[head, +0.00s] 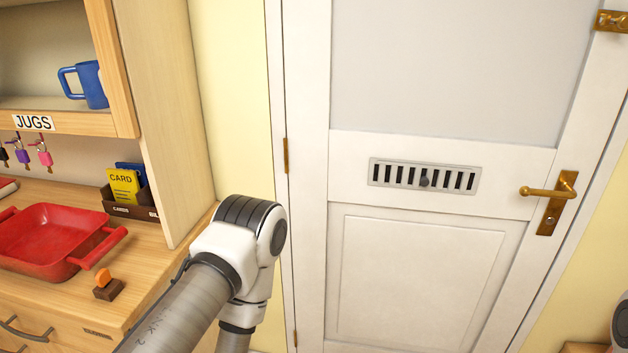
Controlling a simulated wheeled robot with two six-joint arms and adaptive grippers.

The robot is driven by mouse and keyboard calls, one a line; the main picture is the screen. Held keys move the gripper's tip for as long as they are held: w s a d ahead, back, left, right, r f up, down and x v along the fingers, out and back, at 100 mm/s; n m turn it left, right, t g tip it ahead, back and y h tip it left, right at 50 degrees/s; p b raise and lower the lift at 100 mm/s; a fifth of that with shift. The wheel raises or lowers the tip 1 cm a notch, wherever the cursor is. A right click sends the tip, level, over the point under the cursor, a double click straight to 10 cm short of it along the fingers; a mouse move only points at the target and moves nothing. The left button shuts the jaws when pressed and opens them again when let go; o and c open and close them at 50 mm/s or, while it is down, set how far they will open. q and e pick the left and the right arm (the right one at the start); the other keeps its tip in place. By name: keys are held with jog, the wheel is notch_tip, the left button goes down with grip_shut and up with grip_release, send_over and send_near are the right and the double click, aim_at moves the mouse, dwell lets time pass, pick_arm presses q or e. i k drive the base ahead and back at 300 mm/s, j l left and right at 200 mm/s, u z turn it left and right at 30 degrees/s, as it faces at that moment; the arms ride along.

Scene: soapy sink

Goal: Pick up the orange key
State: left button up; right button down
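A small orange piece, which looks like the head of the orange key (103,276), stands up from a dark brown block (108,290) near the front edge of the wooden counter at the left. Any lower part of the key is hidden in or behind the block. My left arm comes in from the bottom, right of the counter, and bends down, so its gripper is out of the picture. Only a sliver of my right arm shows at the right edge, and its gripper is not seen.
A red tray (47,238) sits on the counter just behind the block. A card box (128,206) stands by the cupboard's side panel (172,130). Pink, purple and black keys hang under the shelf with a blue jug (92,84). A white door (430,270) stands shut.

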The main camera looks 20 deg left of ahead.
aim_at(103, 277)
jog(key=u, duration=1.95)
